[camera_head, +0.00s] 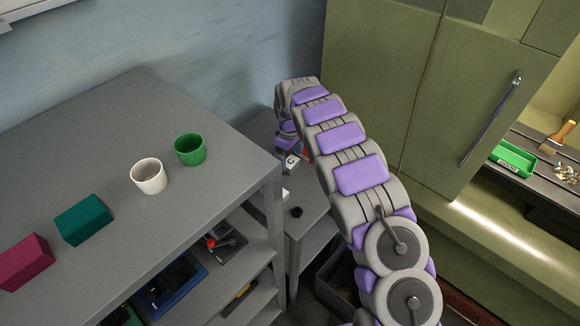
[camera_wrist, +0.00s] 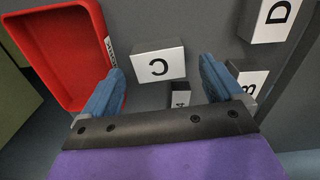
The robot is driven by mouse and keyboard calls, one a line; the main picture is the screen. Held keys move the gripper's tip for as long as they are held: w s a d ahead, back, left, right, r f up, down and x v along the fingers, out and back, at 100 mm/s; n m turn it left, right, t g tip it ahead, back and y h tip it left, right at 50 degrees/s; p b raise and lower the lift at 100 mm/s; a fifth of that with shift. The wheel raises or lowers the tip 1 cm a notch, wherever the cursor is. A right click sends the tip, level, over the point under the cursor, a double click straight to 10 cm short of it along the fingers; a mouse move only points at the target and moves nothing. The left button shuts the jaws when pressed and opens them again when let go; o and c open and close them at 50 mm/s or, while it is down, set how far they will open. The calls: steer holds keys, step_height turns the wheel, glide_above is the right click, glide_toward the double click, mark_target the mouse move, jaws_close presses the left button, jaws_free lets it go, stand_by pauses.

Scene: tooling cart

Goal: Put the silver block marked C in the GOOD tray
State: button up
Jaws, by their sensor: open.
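The silver block marked C (camera_wrist: 158,62) lies on a grey surface in the wrist view, its letter upside down. My gripper (camera_wrist: 162,70) is open, its two blue fingers on either side of block C in the picture, with nothing held; I cannot tell how far above it they are. A green tray (camera_head: 513,159) with a small label too small to read sits on the shelf at the right of the head view. In the head view my arm hides most of the gripper and the block area.
A red tray (camera_wrist: 60,50) is at left. A brush (camera_head: 557,138) lies near the green tray. A grey rack with cups stands at left.

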mark_target(290, 161)
steer(key=f, duration=0.3)
steer(key=shift+d+f+b, duration=0.15)
steer(key=shift+d+b, duration=0.05)
steer(key=shift+b, duration=0.15)
steer(key=shift+a, duration=0.2)
steer(key=shift+c, duration=0.5)
steer(key=c, duration=1.2)
